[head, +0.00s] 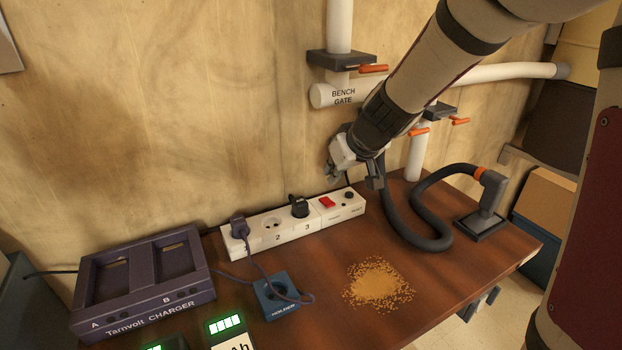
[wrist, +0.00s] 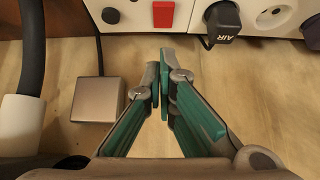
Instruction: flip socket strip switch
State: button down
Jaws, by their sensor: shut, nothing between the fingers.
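The white socket strip (head: 345,208) lies along the back of the bench against the wall. Its red switch (head: 327,202) is near the right end, beside a small black knob (head: 348,195). The switch also shows at the top of the wrist view (wrist: 163,14); which way it is tipped I cannot tell. My gripper (head: 338,178) is above the strip's right end, close to the wall and apart from the switch. In the wrist view its fingertips (wrist: 160,78) are together and empty, in line with the switch.
A black plug (head: 299,206) and a purple plug (head: 238,226) stand in the strip left of the switch. A dark hose (head: 400,225) curves at the right. A purple charger (head: 140,275) is at the left. A granule pile (head: 378,284) lies in front.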

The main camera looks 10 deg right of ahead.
aim_at(327, 199)
jog(key=f+b, duration=0.1)
jog(key=f, duration=0.1)
jog(key=f+b, duration=0.1)
jog(key=f, duration=0.1)
jog(key=shift+w+f, duration=0.2)
jog(key=shift+f, duration=0.05)
jog(key=shift+s+f, duration=0.1)
jog(key=shift+f, duration=0.1)
jog(key=shift+f+b, duration=0.1)
jog(key=shift+b, duration=0.3)
jog(key=shift+s+f+b, duration=0.2)
jog(key=shift+f+b, duration=0.35)
jog(key=shift+b, duration=0.7)
jog(key=shift+r+p, duration=0.2)
jog(key=shift+p, duration=0.1)
jog(key=shift+w+a+r, duration=0.15)
jog(key=shift+w+r, duration=0.1)
jog(key=shift+w, duration=0.45)
jog(key=shift+r+p, duration=0.15)
jog(key=shift+p, duration=0.2)
